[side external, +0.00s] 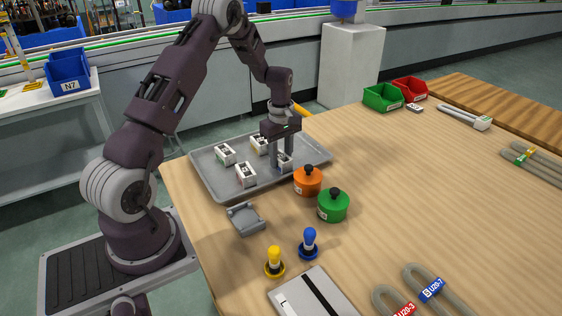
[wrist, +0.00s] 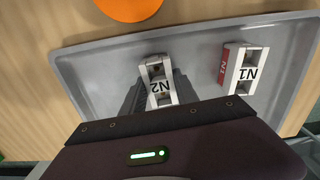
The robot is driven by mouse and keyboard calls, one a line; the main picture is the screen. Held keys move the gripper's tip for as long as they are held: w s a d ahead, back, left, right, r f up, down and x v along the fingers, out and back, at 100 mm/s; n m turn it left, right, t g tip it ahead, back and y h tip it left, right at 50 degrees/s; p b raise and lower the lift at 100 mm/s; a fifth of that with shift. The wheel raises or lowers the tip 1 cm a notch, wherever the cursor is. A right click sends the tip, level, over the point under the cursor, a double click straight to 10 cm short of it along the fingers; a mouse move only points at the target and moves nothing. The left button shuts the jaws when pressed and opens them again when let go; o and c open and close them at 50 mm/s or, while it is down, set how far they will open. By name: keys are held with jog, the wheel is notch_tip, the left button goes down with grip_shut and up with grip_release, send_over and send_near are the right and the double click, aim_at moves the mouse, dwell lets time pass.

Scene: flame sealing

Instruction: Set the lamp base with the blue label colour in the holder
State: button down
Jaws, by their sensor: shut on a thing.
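Several small white lamp bases lie on a grey metal tray (side external: 207,180). My gripper (side external: 281,163) points down over the tray's right part and is shut on one white base (side external: 286,159). In the wrist view this base, marked N2 (wrist: 158,82), sits between the two dark fingers. Its label colour does not show clearly. Other bases stand at the left (side external: 225,154), back (side external: 260,145) and front (side external: 245,175) of the tray. The grey holder (side external: 245,218) on the table appears empty.
An orange pot (side external: 308,181) and a green pot (side external: 333,205) stand close to the tray's right front. A yellow peg (side external: 274,262) and a blue peg (side external: 309,243) stand near the holder. Green (side external: 383,97) and red (side external: 409,89) bins are at the back.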

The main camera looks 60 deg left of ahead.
aim_at(281, 156)
notch_tip(281, 156, up, 9)
jog(key=shift+s+r, duration=0.1)
jog(key=shift+r, duration=0.05)
jog(key=s+d+f, duration=0.2)
jog(key=s+d, duration=1.1)
jog(key=s, duration=0.5)
jog(key=shift+m, duration=0.4)
jog(key=shift+d+f, duration=0.1)
jog(key=shift+f, duration=3.35)
jog(key=c, duration=0.9)
grip_release()
jog(key=shift+o, duration=0.2)
jog(key=shift+r, duration=0.1)
